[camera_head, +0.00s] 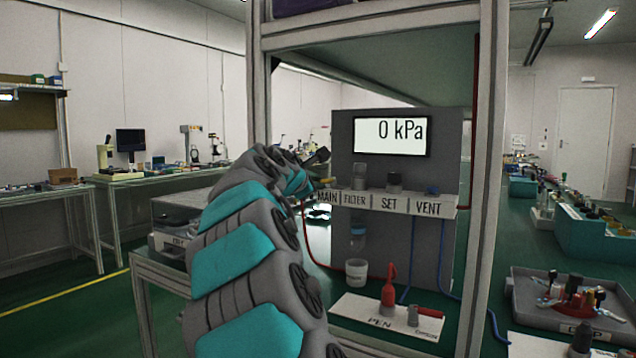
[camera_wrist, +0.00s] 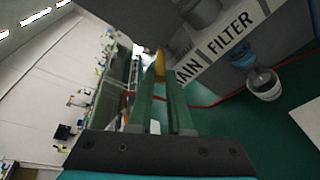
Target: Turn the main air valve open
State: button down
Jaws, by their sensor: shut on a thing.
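The main air valve shows as a yellow handle (camera_wrist: 160,64) in the wrist view, beside the label strip (camera_wrist: 215,52), where MAIN is partly cut off. My gripper (camera_wrist: 161,84) is shut on this handle, with its two green fingers on either side of it. In the head view my arm reaches to the left end of the shelf, by the MAIN label (camera_head: 327,197). The arm hides most of the valve and the fingers there. The display (camera_head: 391,135) on the grey panel (camera_head: 447,150) reads 0 kPa.
The FILTER, SET and VENT fittings stand right of the valve, with a SET knob (camera_head: 394,180) and a blue VENT part (camera_head: 432,190). A white cup (camera_head: 356,271) and a red pen tool (camera_head: 388,290) are below. A frame post (camera_head: 487,150) rises at right.

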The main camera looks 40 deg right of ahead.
jog(key=shift+w+f+m+g, duration=0.15)
jog(key=shift+w+m+g, duration=0.05)
jog(key=shift+m+g, duration=0.25)
jog(key=c, duration=0.8)
grip_release()
jog(key=shift+c, duration=0.2)
jog(key=shift+a, duration=0.1)
jog(key=shift+a, duration=0.1)
jog(key=v, duration=0.7)
jog(key=shift+s+a+b, duration=0.15)
jog(key=shift+a+b, duration=0.1)
jog(key=shift+b, duration=0.1)
jog(key=shift+c, duration=0.3)
